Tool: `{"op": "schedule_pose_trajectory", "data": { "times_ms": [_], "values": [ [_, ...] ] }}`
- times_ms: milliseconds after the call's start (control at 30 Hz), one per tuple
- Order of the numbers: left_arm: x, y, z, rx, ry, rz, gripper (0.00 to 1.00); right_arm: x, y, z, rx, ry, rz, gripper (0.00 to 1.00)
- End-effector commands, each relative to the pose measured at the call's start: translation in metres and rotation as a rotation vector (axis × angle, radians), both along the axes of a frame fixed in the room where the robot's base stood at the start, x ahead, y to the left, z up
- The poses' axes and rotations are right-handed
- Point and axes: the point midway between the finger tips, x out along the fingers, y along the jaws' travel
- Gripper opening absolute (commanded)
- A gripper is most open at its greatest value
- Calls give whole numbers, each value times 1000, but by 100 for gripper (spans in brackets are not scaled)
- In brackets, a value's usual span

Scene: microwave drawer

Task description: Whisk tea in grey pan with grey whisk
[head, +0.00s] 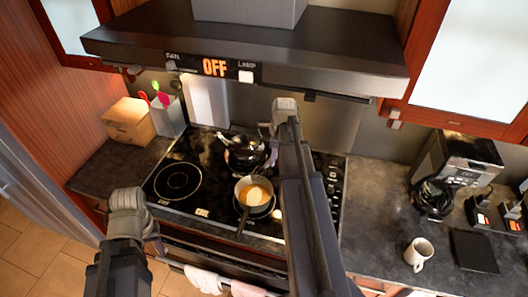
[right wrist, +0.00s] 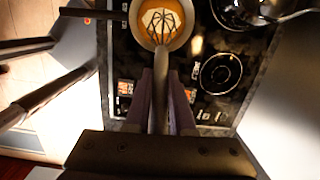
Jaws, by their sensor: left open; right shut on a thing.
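The grey pan (head: 242,184) sits on the stove with orange-brown tea (head: 255,193) in it and its handle towards the front. It also shows at the top of the right wrist view (right wrist: 134,24). My right gripper (right wrist: 161,100) is shut on the handle of the grey whisk (right wrist: 161,62). The whisk's wire head is over or in the pan's tea; its depth is unclear. In the head view my right arm hides most of the whisk and the fingers. My left gripper (head: 153,238) is open and empty at the stove's front left, away from the pan.
A dark kettle (head: 243,152) stands behind the pan. A range hood (head: 245,50) hangs over the stove. The front-left burner (head: 178,181) is bare. A white mug (head: 418,254) and coffee machine (head: 455,160) stand on the right counter; a wooden box (head: 128,122) stands at left.

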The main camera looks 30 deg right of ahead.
Motion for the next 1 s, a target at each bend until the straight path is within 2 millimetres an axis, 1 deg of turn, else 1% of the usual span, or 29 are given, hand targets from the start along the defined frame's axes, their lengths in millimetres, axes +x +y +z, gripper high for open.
{"op": "schedule_pose_trajectory", "data": {
  "times_ms": [267, 467, 1000],
  "values": [
    [0, 0, -1, 0, 0, -1, 50, -1, 0, -1, 0, 0, 0, 0],
    [0, 0, -6, 0, 0, -3, 50, -3, -3, -6, 0, 0, -1, 0],
    [0, 0, -35, 1, 1, -20, 50, -22, -20, -35, 0, 0, -1, 0]
  ]
}}
